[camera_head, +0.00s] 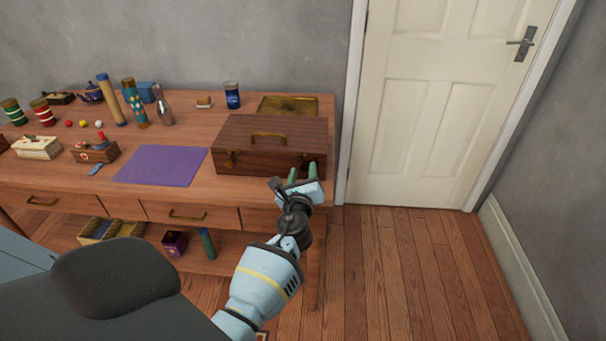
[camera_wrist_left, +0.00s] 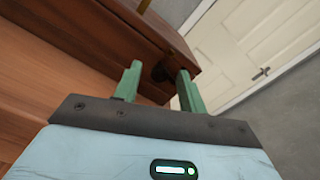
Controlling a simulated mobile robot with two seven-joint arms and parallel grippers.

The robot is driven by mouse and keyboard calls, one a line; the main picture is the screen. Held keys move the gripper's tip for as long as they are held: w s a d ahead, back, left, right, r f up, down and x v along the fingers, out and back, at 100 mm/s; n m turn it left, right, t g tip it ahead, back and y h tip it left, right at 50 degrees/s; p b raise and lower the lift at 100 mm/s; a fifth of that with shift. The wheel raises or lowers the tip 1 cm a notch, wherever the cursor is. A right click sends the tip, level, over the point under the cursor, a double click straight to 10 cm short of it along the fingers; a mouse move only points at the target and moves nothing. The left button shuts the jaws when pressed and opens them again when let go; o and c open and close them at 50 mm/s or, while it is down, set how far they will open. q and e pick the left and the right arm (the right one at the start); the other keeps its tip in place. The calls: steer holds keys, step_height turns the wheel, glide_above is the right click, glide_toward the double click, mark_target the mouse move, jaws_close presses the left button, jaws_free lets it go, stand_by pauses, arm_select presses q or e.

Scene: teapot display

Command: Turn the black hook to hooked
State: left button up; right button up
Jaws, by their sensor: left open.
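A dark brown wooden case (camera_head: 262,139) with a brass handle on its lid stands closed at the right end of the table. One latch (camera_head: 231,159) shows at the left of its front. My left gripper (camera_head: 301,172) is open at the right part of the case front and partly covers it. In the left wrist view, a small dark hook-like fitting (camera_wrist_left: 159,74) on the case (camera_wrist_left: 110,50) shows between the two green fingers (camera_wrist_left: 158,71). I cannot tell its turn angle or whether the fingers touch it. My right gripper is not in view.
The wooden table (camera_head: 205,187) holds a purple mat (camera_head: 162,165) left of the case, a brass tray (camera_head: 288,106) and a blue cup (camera_head: 232,95) behind it, and several bottles and trinkets farther left. A white door (camera_head: 440,110) and clear floor (camera_head: 410,270) are on the right.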

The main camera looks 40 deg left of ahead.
arm_select(q)
jaws_close()
steer(key=shift+n, duration=0.3)
steer(key=shift+f+n+b, duration=0.15)
steer(key=shift+n+b, duration=0.55)
steer(key=shift+n, duration=0.5)
steer(key=shift+n+b, duration=0.4)
steer(key=shift+n, duration=0.5)
steer(key=n+b, duration=0.1)
steer(key=n, duration=0.2)
steer(key=shift+f+n+b, duration=0.1)
steer(key=shift+n+b, duration=0.2)
steer(key=shift+b, duration=0.1)
steer(key=n+b, duration=0.1)
steer(key=n, duration=0.2)
steer(key=shift+n, duration=0.3)
steer(key=shift+n+b, duration=0.45)
steer(key=shift+n, duration=0.05)
